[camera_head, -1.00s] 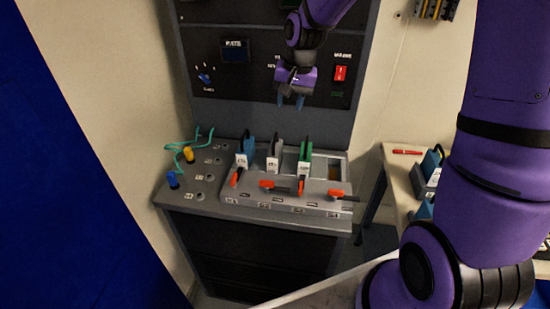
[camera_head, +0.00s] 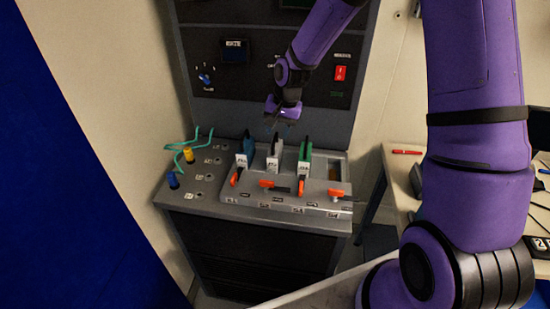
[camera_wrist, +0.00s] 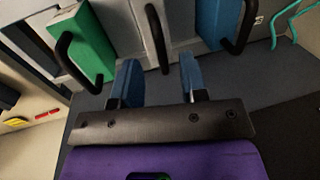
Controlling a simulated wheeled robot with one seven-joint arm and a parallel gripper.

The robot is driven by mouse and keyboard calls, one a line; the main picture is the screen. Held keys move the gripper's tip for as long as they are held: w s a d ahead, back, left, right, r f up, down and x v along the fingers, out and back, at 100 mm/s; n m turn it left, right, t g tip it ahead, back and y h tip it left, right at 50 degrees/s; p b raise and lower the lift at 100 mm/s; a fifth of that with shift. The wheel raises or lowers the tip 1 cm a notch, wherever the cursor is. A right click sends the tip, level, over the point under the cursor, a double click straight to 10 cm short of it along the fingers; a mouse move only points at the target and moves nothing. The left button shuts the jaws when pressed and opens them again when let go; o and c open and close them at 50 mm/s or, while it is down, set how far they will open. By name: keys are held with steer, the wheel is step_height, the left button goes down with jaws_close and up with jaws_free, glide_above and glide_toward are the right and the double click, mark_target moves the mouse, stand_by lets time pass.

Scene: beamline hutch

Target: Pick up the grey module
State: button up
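The grey module (camera_head: 274,157) stands upright in the middle of a grey rack (camera_head: 262,196), between a blue module (camera_head: 245,152) and a green module (camera_head: 305,157). It has a black handle on top and a white label on its front. In the wrist view the grey module (camera_wrist: 122,28) and its black handle (camera_wrist: 157,38) lie just beyond my fingertips. My gripper (camera_head: 280,126) is above the grey module, apart from it. The wrist view shows my gripper (camera_wrist: 160,80) open, its two blue fingers spread with nothing between them, roughly in line with the handle.
Orange levers (camera_head: 267,184) line the rack's front. An open slot (camera_head: 334,172) is right of the green module. Yellow (camera_head: 189,155) and blue plugs (camera_head: 173,180) with green cables stand at left. The panel (camera_head: 225,75) rises behind. A side table (camera_head: 402,190) is at right.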

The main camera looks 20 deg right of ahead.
mark_target(276, 137)
steer(key=shift+w+a+f, duration=0.1)
steer(key=shift+w+f, duration=0.05)
steer(key=shift+f, duration=0.5)
steer(key=shift+w+a+f, duration=0.1)
steer(key=shift+a+f, duration=0.05)
steer(key=shift+f, duration=0.45)
steer(key=shift+w+a+f, duration=0.1)
steer(key=shift+w+f, duration=0.05)
steer(key=shift+f, duration=0.5)
steer(key=shift+c, duration=0.3)
jaws_close()
steer(key=shift+r, duration=0.1)
